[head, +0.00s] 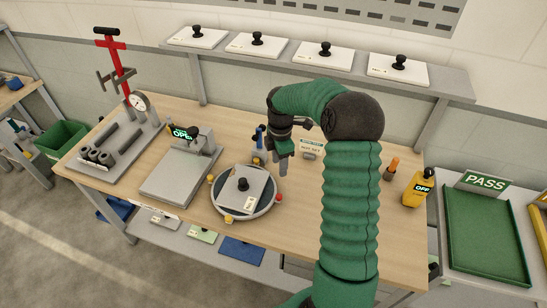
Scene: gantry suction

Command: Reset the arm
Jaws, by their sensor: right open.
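My right arm reaches up from the bottom right in a green ribbed sleeve and bends over to the left. My right gripper (283,165) hangs fingers down over the middle of the wooden bench (290,240). It is open, with nothing seen between its fingers. It is right of a small blue-topped tool (259,147) and above and right of a round plate fixture (216,204). I cannot tell whether the fingertips touch the bench. My left gripper is not in view.
The round fixture holds a plate with a black knob (242,184). A grey press with an "OPEN" display (183,133) and a red lever stand (112,60) are left. A yellow device marked "OFF" (415,190) and a green "PASS" tray (485,235) are right. Knobbed plates line the back shelf.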

